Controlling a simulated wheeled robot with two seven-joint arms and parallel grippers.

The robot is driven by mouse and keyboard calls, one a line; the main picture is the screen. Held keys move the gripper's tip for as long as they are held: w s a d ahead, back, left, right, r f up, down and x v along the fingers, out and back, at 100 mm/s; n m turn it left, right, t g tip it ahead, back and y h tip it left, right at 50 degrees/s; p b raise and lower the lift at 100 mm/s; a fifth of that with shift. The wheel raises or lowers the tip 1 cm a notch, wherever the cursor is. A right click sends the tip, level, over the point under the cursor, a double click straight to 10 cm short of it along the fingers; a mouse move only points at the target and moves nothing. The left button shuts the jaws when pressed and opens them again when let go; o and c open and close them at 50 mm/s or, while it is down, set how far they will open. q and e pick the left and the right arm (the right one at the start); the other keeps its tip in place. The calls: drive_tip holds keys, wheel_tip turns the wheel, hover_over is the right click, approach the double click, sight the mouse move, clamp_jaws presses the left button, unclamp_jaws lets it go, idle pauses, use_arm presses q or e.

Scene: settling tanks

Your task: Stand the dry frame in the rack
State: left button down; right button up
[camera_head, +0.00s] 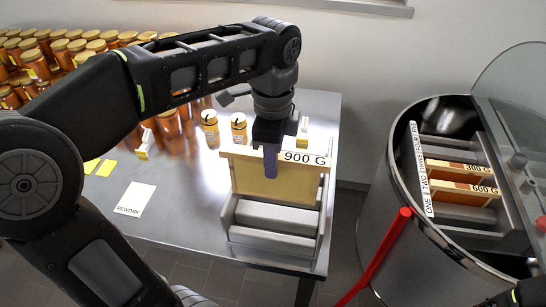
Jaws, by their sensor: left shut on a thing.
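The frame labelled 900 G (247,175) is a tan panel with a pale wooden top bar, seen in the middle of the head view. My left gripper (270,160) reaches down from above and is shut on its top bar. The frame is upright at the back of the grey rack (275,216). Its lower edge is hidden behind the rack's bars, so I cannot tell whether it rests on the bottom. The rack stands at the table's right front edge.
A steel drum (400,250) at right holds frames marked 300 G (457,167) and 600 G (464,190); its clear lid (515,85) is raised. A red bar (380,255) leans out from it. Jars crowd the table's back left. A REWORK card (135,199) lies left of the rack.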

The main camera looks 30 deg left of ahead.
use_arm(q)
drive_tip(key=b, duration=0.4)
hover_over(273, 197)
drive_tip(key=w, duration=0.1)
drive_tip(key=shift+a+f, duration=0.15)
drive_tip(key=shift+f, duration=1.1)
drive_tip(key=shift+a+f, duration=0.15)
drive_tip(key=shift+f, duration=1.05)
drive_tip(key=shift+f+b, duration=2.6)
drive_tip(key=shift+f, duration=1.15)
drive_tip(key=shift+f+b, duration=1.8)
drive_tip(key=shift+f, duration=0.75)
drive_tip(key=shift+f, duration=0.2)
drive_tip(key=c, duration=1.1)
unclamp_jaws()
drive_tip(key=shift+s, duration=0.1)
